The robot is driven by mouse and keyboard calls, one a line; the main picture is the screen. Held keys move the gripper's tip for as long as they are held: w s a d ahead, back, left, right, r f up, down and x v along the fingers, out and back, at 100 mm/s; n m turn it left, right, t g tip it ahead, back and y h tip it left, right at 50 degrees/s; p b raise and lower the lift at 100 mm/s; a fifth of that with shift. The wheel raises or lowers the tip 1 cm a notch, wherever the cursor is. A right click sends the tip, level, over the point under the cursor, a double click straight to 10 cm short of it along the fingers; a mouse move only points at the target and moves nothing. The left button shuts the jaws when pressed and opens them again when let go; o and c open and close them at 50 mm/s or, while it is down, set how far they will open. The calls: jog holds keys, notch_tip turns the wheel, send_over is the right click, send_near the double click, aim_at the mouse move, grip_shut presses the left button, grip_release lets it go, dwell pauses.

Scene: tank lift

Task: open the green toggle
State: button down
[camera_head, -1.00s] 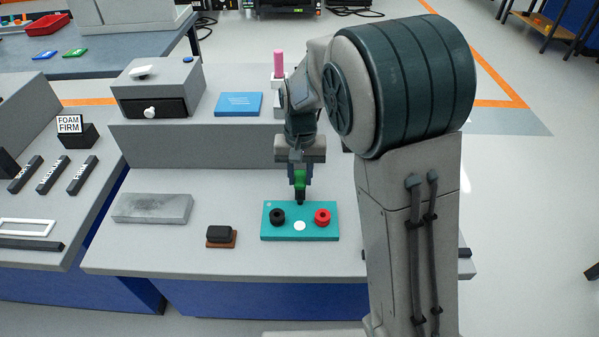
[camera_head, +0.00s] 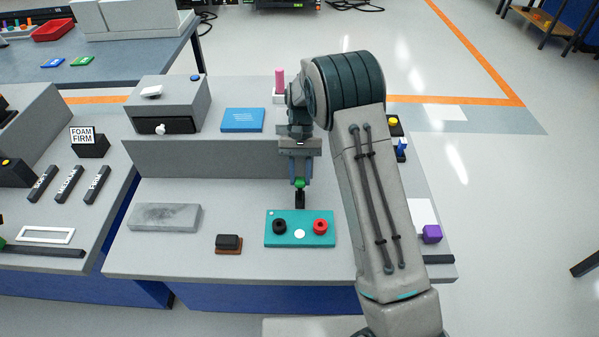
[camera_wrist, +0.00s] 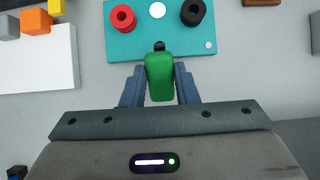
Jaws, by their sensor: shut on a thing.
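The green toggle (camera_head: 300,184) is a green grip on a black stem (camera_head: 300,200) at the back edge of a teal panel (camera_head: 270,238). My gripper (camera_head: 300,182) is shut on the green grip, coming from behind and above the panel. In the wrist view, the green toggle (camera_wrist: 159,80) sits between both blue-grey fingers, with the black stem reaching to the teal panel (camera_wrist: 130,45). The stem's base is hard to make out. The panel also carries a black knob (camera_head: 279,226), a red knob (camera_head: 320,226) and a white disc (camera_head: 299,234).
A small black block on a brown base (camera_head: 229,243) and a grey slab (camera_head: 165,217) lie left of the panel. A raised grey step (camera_head: 215,158) stands behind, with a blue book (camera_head: 242,120) on it.

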aim_at(303, 179)
jog(key=shift+w, duration=0.1)
dwell(0.3)
jog(key=c, duration=1.1)
grip_release()
jog(key=r, duration=0.1)
jog(key=r+b, duration=0.1)
jog(key=r, duration=0.2)
jog(key=shift+d+r, duration=0.3)
jog(key=shift+d, duration=0.05)
jog(key=s+d+r, duration=0.1)
jog(key=d+r, duration=0.1)
jog(key=d, duration=0.1)
jog(key=s+d+r+b, duration=0.1)
jog(key=d+r, duration=0.1)
jog(key=d, duration=0.2)
jog(key=s+d+r+b, duration=0.1)
jog(key=d+r, duration=0.1)
jog(key=d, duration=0.1)
jog(key=shift+s+d+r, duration=0.15)
jog(key=shift+d+r, duration=0.1)
